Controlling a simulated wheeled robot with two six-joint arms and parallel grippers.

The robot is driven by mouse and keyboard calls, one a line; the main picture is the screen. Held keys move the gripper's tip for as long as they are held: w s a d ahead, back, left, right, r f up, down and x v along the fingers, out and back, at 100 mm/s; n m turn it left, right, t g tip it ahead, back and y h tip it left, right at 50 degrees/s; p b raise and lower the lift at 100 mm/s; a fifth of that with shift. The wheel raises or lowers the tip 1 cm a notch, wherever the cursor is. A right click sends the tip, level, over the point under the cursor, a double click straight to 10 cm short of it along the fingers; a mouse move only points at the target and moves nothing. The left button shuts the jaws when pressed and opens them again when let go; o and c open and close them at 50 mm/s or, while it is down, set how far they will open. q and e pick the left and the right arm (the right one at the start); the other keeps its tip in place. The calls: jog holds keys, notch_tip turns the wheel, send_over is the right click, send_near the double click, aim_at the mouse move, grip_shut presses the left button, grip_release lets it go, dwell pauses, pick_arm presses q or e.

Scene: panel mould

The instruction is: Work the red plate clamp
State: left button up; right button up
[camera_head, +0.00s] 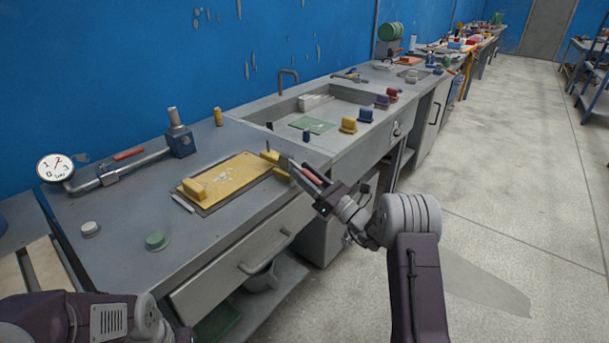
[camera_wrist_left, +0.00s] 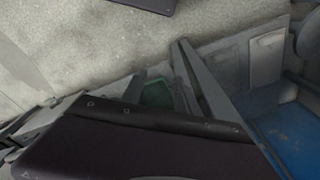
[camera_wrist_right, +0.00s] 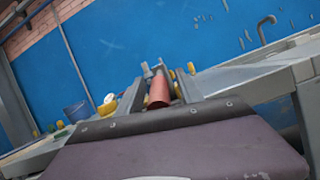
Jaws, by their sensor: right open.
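The red handle (camera_head: 311,175) of the clamp is small in the head view, at the front right corner of the near bench beside the yellow mould plate (camera_head: 236,172). In the right wrist view it is a red cylinder (camera_wrist_right: 158,92) between the two fingers. My right gripper (camera_head: 306,177) is open with its fingers on either side of the handle; whether they touch it I cannot tell. The clamp's base is hidden. My left gripper shows only in the left wrist view (camera_wrist_left: 168,85), with its fingers apart and nothing seen held. Its arm is at the lower left of the head view.
A pipe with a red lever (camera_head: 129,154) and a gauge (camera_head: 55,168) stands at the back left. A green knob (camera_head: 156,241) and a white knob (camera_head: 90,229) are on the near bench. A sink (camera_head: 315,108) and coloured blocks lie beyond. The floor on the right is clear.

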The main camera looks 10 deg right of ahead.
grip_shut()
dwell(1.4)
